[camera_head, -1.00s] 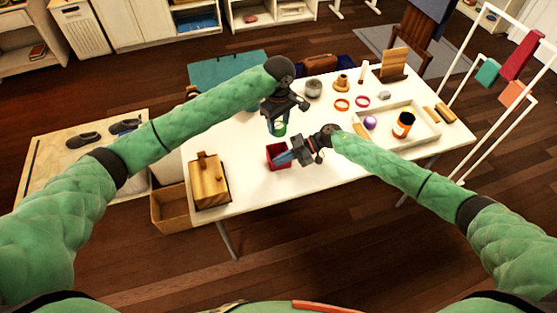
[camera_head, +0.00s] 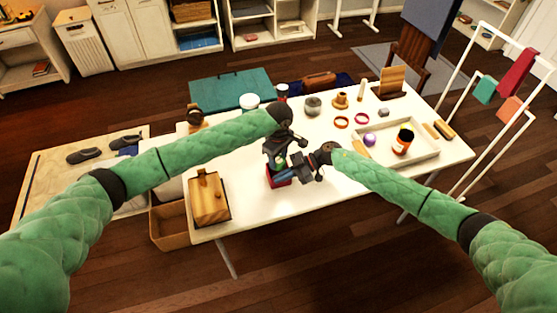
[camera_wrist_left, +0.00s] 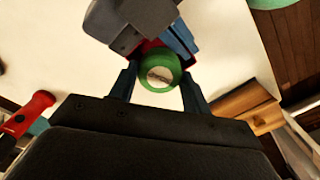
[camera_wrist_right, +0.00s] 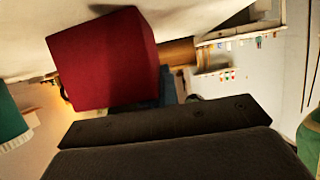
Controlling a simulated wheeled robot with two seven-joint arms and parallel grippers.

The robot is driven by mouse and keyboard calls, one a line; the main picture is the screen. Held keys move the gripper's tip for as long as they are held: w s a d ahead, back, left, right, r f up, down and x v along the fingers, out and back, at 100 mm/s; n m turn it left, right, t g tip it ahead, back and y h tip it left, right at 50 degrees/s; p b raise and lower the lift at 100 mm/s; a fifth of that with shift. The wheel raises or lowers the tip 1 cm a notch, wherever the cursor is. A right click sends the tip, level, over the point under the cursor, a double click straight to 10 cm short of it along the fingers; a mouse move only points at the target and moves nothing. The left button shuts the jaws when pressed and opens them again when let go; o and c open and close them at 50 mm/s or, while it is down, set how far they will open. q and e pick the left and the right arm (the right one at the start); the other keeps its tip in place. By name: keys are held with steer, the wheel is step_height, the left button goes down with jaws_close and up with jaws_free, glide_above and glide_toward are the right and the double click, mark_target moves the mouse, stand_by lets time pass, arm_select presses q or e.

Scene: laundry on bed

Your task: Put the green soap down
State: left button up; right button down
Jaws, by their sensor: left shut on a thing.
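The green soap (camera_wrist_left: 159,71) is a round green piece with a pale mark on its face. In the left wrist view it sits between the two blue fingers of my left gripper (camera_wrist_left: 160,82), which is shut on it. A red box (camera_head: 279,180) stands on the white table; in the head view my left gripper (camera_head: 275,163) is directly over it and hides most of its opening. My right gripper (camera_head: 290,172) is beside the box. The red box (camera_wrist_right: 105,58) fills much of the right wrist view and hides the right fingertips, so their grip is unclear.
A wooden box (camera_head: 208,197) stands on the table (camera_head: 250,205) left of the red box. A pale tray (camera_head: 425,155) at right holds a purple ball (camera_head: 369,139) and an orange bottle (camera_head: 403,142). Rings and small jars stand at the back. The table's front strip is clear.

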mark_target(279, 161)
arm_select(q)
steer(key=shift+s+f, duration=0.15)
steer(key=shift+f, duration=0.5)
steer(key=shift+c, duration=0.5)
arm_select(e)
steer(key=shift+r, duration=0.1)
arm_select(q)
steer(key=o, duration=0.9)
arm_select(e)
steer(key=shift+w, duration=0.1)
arm_select(q)
step_height(279, 161, up, 12)
steer(key=shift+r, duration=0.1)
arm_select(e)
steer(key=c, duration=1.6)
jaws_free()
